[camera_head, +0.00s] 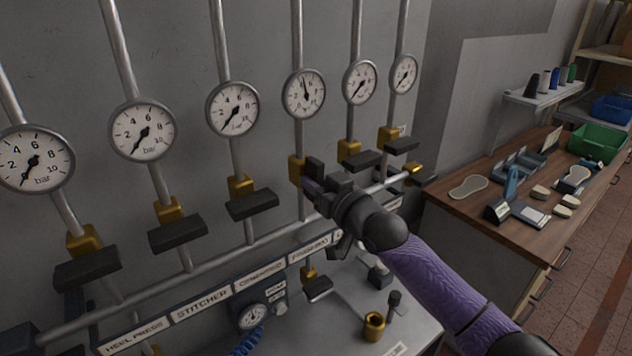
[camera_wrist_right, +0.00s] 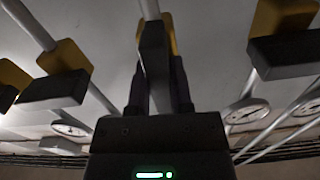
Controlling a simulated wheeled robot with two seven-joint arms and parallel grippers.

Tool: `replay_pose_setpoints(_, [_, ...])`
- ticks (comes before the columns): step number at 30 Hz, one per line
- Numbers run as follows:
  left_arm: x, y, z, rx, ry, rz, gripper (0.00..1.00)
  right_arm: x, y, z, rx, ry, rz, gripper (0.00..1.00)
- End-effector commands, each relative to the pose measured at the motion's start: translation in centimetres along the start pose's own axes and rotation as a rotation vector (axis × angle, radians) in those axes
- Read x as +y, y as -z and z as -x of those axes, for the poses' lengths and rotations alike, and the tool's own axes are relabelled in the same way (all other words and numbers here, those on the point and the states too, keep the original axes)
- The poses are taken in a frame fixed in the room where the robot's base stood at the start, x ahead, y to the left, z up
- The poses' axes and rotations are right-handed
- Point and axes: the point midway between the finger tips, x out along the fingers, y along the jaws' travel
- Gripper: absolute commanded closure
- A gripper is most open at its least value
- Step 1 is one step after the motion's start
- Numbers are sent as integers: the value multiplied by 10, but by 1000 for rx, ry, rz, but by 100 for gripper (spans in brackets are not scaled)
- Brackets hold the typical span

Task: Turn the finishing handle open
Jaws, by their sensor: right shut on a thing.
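The finishing valve has a brass body (camera_head: 296,170) on its pipe, above the label that reads FINISHING (camera_head: 308,249). My right gripper (camera_head: 313,182) is at this valve. In the right wrist view its two fingers (camera_wrist_right: 155,85) are shut on the dark finishing handle (camera_wrist_right: 154,50), one on each side. The handle appears to lie along its pipe, while neighbouring handles lie across theirs. The gauge above (camera_head: 304,94) has its needle pointing nearly straight up; the other gauges' needles point down-left. In the head view my gripper hides much of the handle. My left gripper is not in view.
Neighbouring valve handles stand close on both sides, the left one (camera_head: 252,204) and the right one (camera_head: 362,160). A horizontal pipe (camera_head: 262,243) runs below. A brass cup (camera_head: 374,326) stands on the bench below. A wooden bench (camera_head: 470,212) with shoe parts and a green crate (camera_head: 597,145) is at right.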

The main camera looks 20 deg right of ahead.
Motion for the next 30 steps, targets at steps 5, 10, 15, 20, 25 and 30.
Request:
replay_pose_setpoints(5, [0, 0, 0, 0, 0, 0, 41, 0, -1, 0, -3, -1, 64, 100])
replay_pose_setpoints(10, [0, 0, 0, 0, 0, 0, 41, 0, -1, 0, -4, -1, 95, 100])
replay_pose_setpoints(15, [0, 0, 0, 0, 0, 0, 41, 0, -1, 0, -4, -1, 107, 100])
replay_pose_setpoints(20, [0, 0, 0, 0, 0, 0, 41, 0, -1, 0, -4, -1, 108, 100])
replay_pose_setpoints(25, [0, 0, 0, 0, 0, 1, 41, 0, -1, 0, -4, -1, 107, 69])
replay_pose_setpoints(30, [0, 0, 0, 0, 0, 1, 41, 0, -1, 0, -2, -1, 106, 38])
